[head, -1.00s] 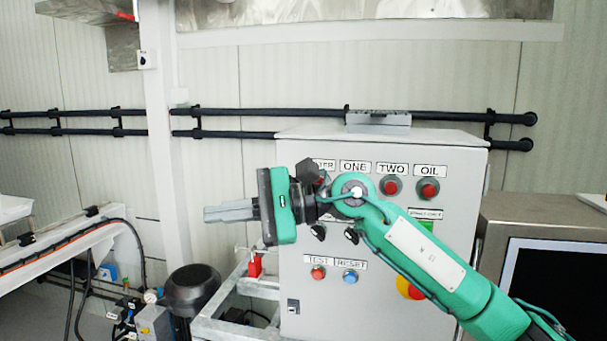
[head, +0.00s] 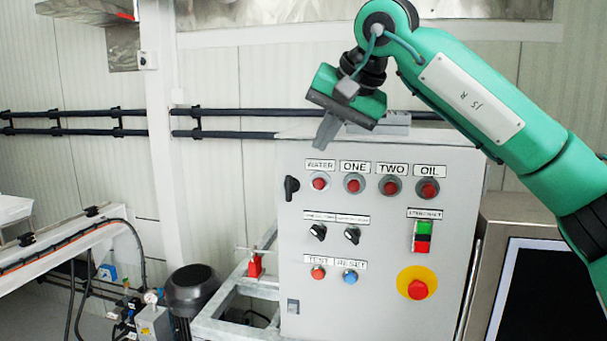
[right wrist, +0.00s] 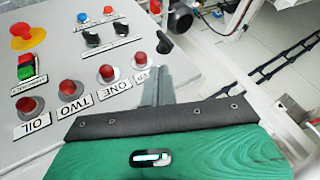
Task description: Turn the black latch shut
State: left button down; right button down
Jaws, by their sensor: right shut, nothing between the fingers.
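The black latch (head: 291,188) is on the left edge of the grey control cabinet's front (head: 385,240), left of the WATER lamp, its handle standing roughly upright. It also shows in the right wrist view (right wrist: 164,43), beyond my fingertips. My right gripper (head: 323,138) is shut and empty, above the WATER label by the cabinet's top edge. Its grey fingers point down and slightly left, apart from the latch. In the right wrist view the shut fingers (right wrist: 157,86) lie beside the WATER lamp. My left gripper is not in view.
Red lamps (head: 391,185), black selector knobs (head: 318,232) and a red emergency stop (head: 417,288) are on the cabinet front. A grey box (head: 395,122) is on its top. A frame with a red part (head: 256,265) is at left. Left of the latch is open space.

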aim_at(288, 166)
jog(key=shift+d+r, duration=0.1)
jog(key=shift+w, duration=0.1)
jog(key=p+x, duration=0.3)
jog(key=x, duration=0.5)
jog(key=shift+w+f, duration=0.2)
jog(key=shift+f, duration=0.1)
jog(key=shift+w+a+f+p, duration=0.25)
jog(key=shift+a+f+p, duration=0.1)
jog(key=shift+f, duration=0.2)
jog(key=shift+w+a+r+g+h+p, duration=0.1)
jog(key=shift+a+r+g+h+p, duration=0.15)
jog(key=shift+h+p, duration=0.35)
jog(key=shift+w+a+r, duration=0.1)
jog(key=shift+a+r, duration=0.15)
jog(key=shift+w+a+r, duration=0.1)
jog(key=shift+a, duration=0.35)
jog(key=shift+w+a+r, duration=0.1)
jog(key=shift+w+a, duration=0.05)
jog(key=shift+a, duration=0.3)
jog(key=shift+w+a+f, duration=0.1)
jog(key=shift+w+a, duration=0.05)
jog(key=shift+a, duration=0.35)
jog(key=shift+w+a+f, duration=0.1)
jog(key=shift+w+a, duration=0.1)
jog(key=shift+a, duration=0.3)
